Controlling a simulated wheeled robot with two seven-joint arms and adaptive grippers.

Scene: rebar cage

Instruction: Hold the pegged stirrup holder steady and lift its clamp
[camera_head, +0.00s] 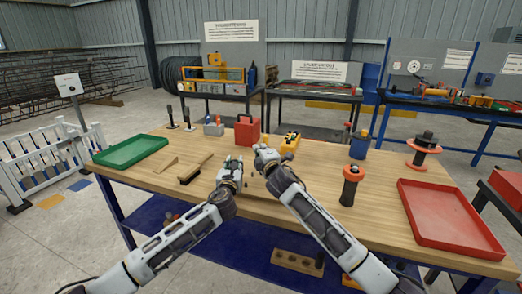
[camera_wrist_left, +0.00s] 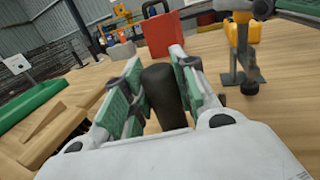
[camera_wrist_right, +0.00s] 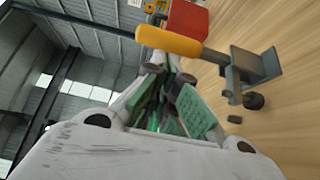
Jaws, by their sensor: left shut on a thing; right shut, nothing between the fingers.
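My left gripper (camera_head: 232,170) is at the middle of the wooden table. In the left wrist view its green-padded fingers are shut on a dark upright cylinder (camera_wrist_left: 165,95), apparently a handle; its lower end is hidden. To the right stands a fitting with a yellow part, a grey metal bracket (camera_wrist_left: 232,76) and a black knob, apparently the clamp. In the right wrist view I see its orange-yellow handle (camera_wrist_right: 170,42), bracket (camera_wrist_right: 250,72) and knob. My right gripper (camera_wrist_right: 165,95) is shut and empty, its fingertips close to the handle; contact is unclear. I cannot make out the holder's pegs.
A red box (camera_head: 246,130) and a yellow-black item (camera_head: 290,142) stand behind the grippers. A green tray (camera_head: 130,151) and a brush (camera_head: 196,168) lie left. A black post with an orange collar (camera_head: 350,186) and a red tray (camera_head: 448,213) are at right.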

